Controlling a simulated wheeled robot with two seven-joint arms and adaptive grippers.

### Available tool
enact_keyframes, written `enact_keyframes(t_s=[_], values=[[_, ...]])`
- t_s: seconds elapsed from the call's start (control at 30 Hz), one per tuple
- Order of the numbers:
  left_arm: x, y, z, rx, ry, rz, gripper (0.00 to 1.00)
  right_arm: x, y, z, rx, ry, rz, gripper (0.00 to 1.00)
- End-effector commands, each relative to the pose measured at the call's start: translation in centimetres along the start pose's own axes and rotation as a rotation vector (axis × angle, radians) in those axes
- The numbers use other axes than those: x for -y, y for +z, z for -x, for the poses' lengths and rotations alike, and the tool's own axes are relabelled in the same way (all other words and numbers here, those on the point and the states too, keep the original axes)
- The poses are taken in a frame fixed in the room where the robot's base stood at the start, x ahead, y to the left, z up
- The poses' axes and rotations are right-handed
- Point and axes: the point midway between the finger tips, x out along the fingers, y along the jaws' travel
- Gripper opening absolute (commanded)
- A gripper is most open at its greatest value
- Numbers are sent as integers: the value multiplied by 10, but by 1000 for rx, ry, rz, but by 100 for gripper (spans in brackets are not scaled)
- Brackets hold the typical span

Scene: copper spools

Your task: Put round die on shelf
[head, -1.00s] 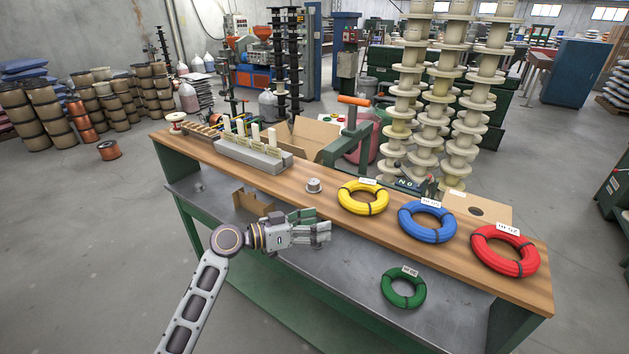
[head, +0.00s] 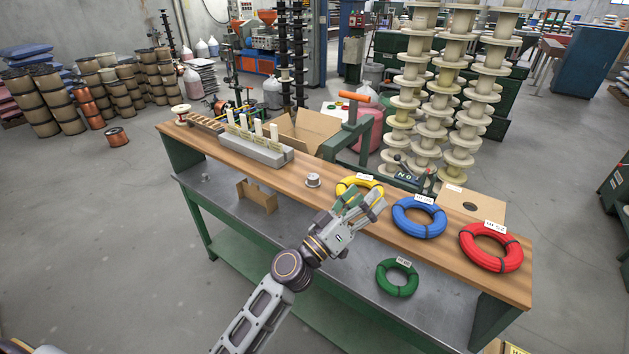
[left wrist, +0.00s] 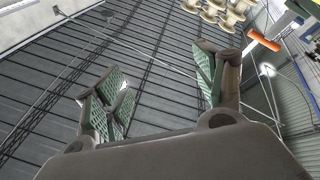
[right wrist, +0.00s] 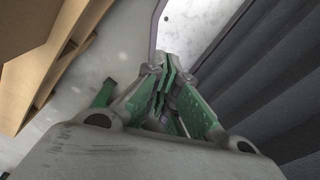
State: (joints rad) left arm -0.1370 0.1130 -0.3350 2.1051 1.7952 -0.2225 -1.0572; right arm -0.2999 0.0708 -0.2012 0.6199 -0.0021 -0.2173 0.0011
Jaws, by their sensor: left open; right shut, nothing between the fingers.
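A small silver round piece (head: 313,180), which looks like a round die, stands on the wooden upper shelf (head: 300,196) of the workbench. A smaller grey piece (head: 205,177) sits on the metal lower surface at the left; its details are too small to tell. My left gripper (head: 366,202) is open and empty, right of the silver piece and in front of the yellow coil, which it partly hides. Its spread fingers also show in the left wrist view (left wrist: 155,85). My right gripper (right wrist: 165,80) is shut and empty in the right wrist view; it is outside the head view.
Yellow (head: 358,184), blue (head: 419,218) and red (head: 491,248) coils lie on the wooden shelf. A green coil (head: 397,278) lies on the metal surface (head: 340,270). A grey block with white posts (head: 258,148) stands left on the shelf.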

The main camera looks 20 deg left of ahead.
Motion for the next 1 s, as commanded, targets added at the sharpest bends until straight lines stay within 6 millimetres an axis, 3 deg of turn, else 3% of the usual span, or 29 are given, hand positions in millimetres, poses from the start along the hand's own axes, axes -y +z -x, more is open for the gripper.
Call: enact_keyframes(t_s=[0.47, 1.0], values=[[54, -21, 10, -124, -363, -145, 70, -10, 3, 0, 4, 10, 3, 0], [140, -26, 70, 31, -863, -469, 70, -12, 3, 0, 6, 12, 2, 0]])
